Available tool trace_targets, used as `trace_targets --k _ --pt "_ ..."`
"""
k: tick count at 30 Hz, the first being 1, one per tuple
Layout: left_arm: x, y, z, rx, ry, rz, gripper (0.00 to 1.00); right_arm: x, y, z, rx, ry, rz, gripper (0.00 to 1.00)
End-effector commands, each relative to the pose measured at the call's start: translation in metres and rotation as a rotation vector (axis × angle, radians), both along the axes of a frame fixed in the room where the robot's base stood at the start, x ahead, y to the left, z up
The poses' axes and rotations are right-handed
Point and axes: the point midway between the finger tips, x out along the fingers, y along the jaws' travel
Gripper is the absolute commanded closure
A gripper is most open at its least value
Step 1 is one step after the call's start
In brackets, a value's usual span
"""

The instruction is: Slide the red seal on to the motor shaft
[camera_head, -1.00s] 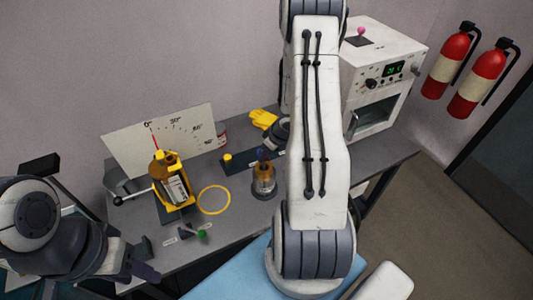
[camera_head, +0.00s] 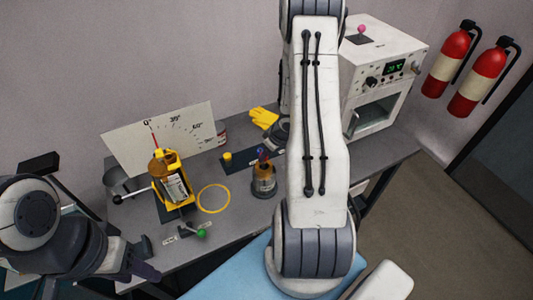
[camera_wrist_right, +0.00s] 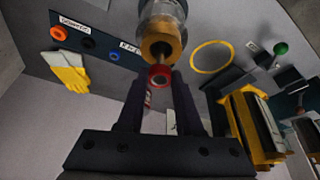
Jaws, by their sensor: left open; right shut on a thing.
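The motor (camera_head: 264,188) stands on the bench left of my right arm, with a clear body and a brown-orange end. In the right wrist view the motor (camera_wrist_right: 162,35) shows its orange end and thin shaft (camera_wrist_right: 160,60). The red seal (camera_wrist_right: 159,77) is between the fingertips of my right gripper (camera_wrist_right: 160,85), which is shut on it. The seal is in line with the shaft's tip; I cannot tell whether the shaft is inside it. My left gripper (camera_head: 145,268) is open and empty at the front left, apart from the motor.
A yellow fixture (camera_head: 172,182) and a yellow ring (camera_head: 214,199) lie left of the motor. A dark board (camera_wrist_right: 100,50) holds orange, black and blue rings. Yellow gloves (camera_head: 263,118) lie behind. A white oven (camera_head: 380,75) stands right. A green-knobbed piece (camera_head: 201,233) lies at front.

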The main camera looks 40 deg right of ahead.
Motion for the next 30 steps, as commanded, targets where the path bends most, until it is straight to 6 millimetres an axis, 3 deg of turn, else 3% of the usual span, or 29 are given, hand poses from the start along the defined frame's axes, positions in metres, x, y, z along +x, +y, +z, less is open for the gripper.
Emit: trace_targets --k 21,22,24,25,30 --pt "0.000 0.000 -0.016 0.000 0.000 0.000 0.50 0.000 0.000 -0.019 0.000 0.000 0.000 1.00" --pt "0.000 0.000 -0.016 0.000 0.000 0.000 0.50 0.000 0.000 -0.019 0.000 0.000 0.000 0.62" --pt "0.000 0.000 -0.015 0.000 0.000 0.000 0.50 0.000 0.000 -0.018 0.000 -0.001 0.000 0.35" --pt "0.000 0.000 -0.015 0.000 0.000 0.000 0.50 0.000 0.000 -0.018 0.000 0.000 0.000 0.31" --pt "0.000 0.000 -0.015 0.000 0.000 0.000 0.50 0.000 0.000 -0.018 0.000 0.000 0.000 0.31"
